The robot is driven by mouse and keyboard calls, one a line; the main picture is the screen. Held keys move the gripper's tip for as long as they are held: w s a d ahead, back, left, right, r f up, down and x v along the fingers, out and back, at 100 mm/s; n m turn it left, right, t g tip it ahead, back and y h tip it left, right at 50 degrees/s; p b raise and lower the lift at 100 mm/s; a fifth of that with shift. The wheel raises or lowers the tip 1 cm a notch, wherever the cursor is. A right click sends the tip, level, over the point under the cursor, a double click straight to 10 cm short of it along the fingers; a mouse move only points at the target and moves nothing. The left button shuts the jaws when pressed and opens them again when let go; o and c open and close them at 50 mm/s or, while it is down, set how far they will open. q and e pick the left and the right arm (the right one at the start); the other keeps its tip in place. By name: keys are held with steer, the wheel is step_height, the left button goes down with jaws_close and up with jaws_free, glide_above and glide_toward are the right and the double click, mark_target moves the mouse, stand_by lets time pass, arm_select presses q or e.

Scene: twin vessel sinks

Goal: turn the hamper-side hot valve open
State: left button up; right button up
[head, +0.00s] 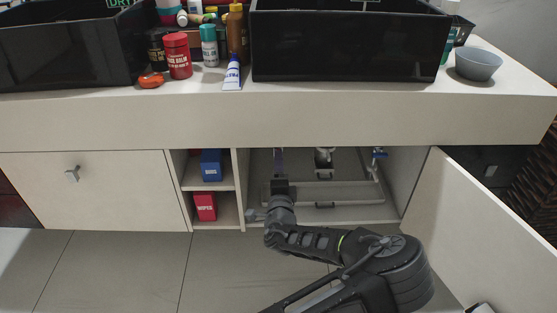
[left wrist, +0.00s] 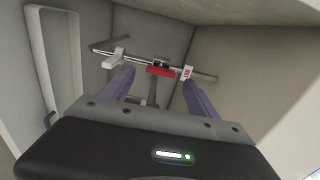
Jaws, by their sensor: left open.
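A valve with a red handle (left wrist: 160,71) sits on a metal pipe (left wrist: 205,78) in the left wrist view. The handle appears to lie roughly along the pipe. A small white tag with red marking (left wrist: 187,72) is beside it. My left gripper (left wrist: 159,80) is open, its two purple fingers apart, with the red handle between and just beyond the fingertips; I see no contact. In the head view my left gripper (head: 278,162) reaches into the open cabinet, and the red valve cannot be made out there. My right gripper is out of view.
A blue-handled valve (head: 379,154) is at the cabinet's right. A chrome drain (head: 323,160) hangs mid-cabinet. The open door (head: 480,210) stands at right, before a dark woven hamper (head: 540,175). Shelves with a blue box (head: 211,165) and red box (head: 205,207) adjoin at left.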

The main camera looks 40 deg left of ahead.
arm_select(q)
steer(key=v, duration=0.3)
steer(key=shift+s+d+p, duration=0.2)
steer(key=shift+s+p, duration=0.05)
steer(key=shift+p, duration=0.1)
